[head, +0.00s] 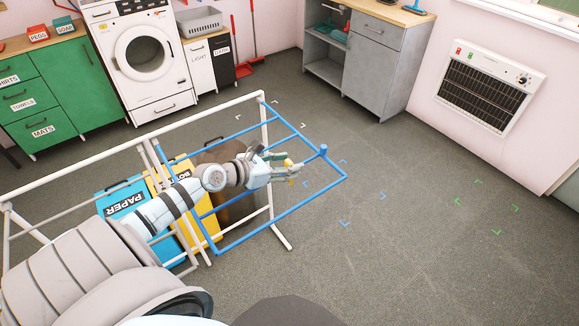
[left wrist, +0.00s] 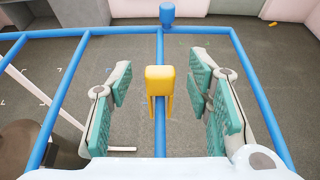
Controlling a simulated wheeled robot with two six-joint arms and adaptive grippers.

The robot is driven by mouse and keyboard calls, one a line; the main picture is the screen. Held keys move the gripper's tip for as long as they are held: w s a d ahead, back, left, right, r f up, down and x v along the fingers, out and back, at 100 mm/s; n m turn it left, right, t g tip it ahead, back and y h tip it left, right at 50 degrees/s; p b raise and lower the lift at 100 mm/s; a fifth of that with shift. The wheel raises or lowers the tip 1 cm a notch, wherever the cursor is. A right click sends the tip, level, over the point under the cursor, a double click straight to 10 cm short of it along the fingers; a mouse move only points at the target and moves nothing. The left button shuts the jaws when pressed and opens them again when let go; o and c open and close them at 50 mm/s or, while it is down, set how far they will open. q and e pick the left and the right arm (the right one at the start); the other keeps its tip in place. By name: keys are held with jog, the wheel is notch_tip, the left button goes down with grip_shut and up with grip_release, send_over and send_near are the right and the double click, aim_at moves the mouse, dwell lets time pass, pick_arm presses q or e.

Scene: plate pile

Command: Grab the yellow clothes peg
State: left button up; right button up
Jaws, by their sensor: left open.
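The yellow clothes peg (left wrist: 160,82) sits astride a blue rail (left wrist: 160,140) of the drying rack, its legs on either side of the rail. My left gripper (left wrist: 163,92) is open around it. The green-padded fingers stand left and right of the peg with a gap on each side, apart from it. In the head view my left gripper (head: 286,164) is over the right part of the blue frame, and a bit of the peg (head: 289,163) shows between the fingers. My right gripper is not in view.
The rack's white frame (head: 200,114) and blue rails (head: 270,234) surround my arm. A blue paper bin (head: 112,187), a yellow bin (head: 208,221) and a brown bin (head: 240,209) stand beneath. A blue post (left wrist: 167,15) rises at the rail's far end. Floor on the right is clear.

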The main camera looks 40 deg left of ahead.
pick_arm(q)
jog(key=shift+w+d+f, duration=0.2)
jog(key=shift+w+f, duration=0.1)
jog(key=shift+w, duration=0.25)
jog(key=c, duration=1)
jog(key=shift+o, duration=0.2)
